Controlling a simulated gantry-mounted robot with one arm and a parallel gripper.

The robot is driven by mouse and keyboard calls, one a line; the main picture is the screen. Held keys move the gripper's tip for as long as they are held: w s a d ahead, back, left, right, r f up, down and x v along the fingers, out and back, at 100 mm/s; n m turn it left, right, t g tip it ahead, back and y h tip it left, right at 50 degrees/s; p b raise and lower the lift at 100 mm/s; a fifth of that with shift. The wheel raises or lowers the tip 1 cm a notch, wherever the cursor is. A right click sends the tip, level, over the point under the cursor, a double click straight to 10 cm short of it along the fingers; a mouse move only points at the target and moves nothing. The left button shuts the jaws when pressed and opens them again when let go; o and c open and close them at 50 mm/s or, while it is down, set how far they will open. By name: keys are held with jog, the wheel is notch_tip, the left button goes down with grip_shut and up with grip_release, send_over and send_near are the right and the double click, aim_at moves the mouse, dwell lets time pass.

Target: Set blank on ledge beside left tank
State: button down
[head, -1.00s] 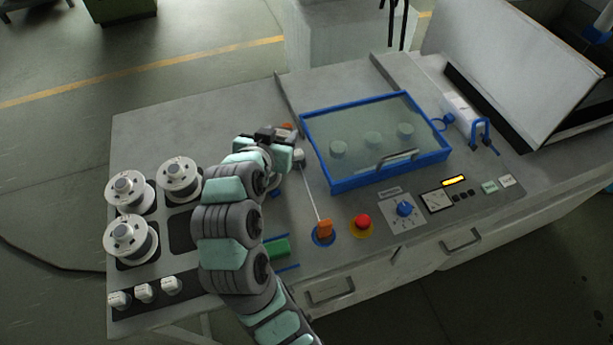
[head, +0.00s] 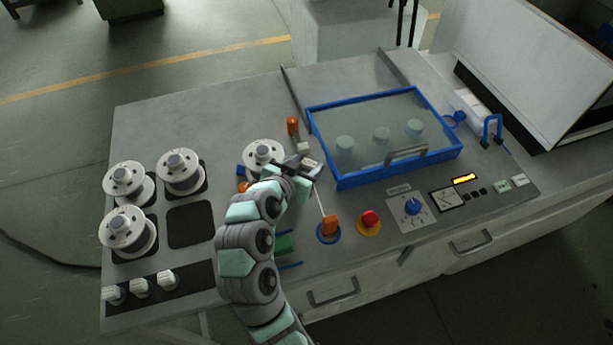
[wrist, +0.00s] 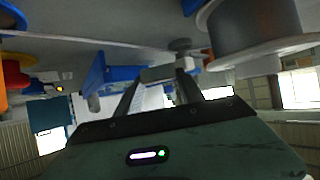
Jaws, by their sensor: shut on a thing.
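My gripper (head: 306,167) is shut on a small pale grey block, which I take to be the blank (head: 312,163). It is mostly covered by the fingers, just left of the blue-framed tank (head: 343,182). In the wrist view the fingers (wrist: 158,82) close on a grey piece (wrist: 157,73). The tank has a clear lid with a handle, and several pale round pieces show under it. Another pale block (head: 303,147) stands just behind my gripper, beside the tank's left side. I cannot tell whether the held block touches the bench.
A white spool (head: 263,154) stands right behind my wrist; several more spools (head: 124,180) stand at the left. An orange piece (head: 293,125) stands behind. The bench's back left (head: 220,105) is clear.

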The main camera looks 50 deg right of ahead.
jog(key=shift+f, duration=2.35)
jog(key=shift+f+b, duration=0.15)
jog(key=shift+b, duration=0.2)
jog(key=c, duration=0.7)
grip_release()
jog(key=shift+a+r, duration=0.1)
jog(key=shift+r, duration=0.2)
jog(key=p+v, duration=0.1)
jog(key=v, duration=0.9)
jog(key=shift+a+r, duration=0.1)
jog(key=shift+a, duration=0.25)
jog(key=shift+s+a+r, duration=0.2)
jog(key=shift+s+a, duration=0.05)
jog(key=shift+a, duration=0.15)
jog(key=shift+c, duration=0.7)
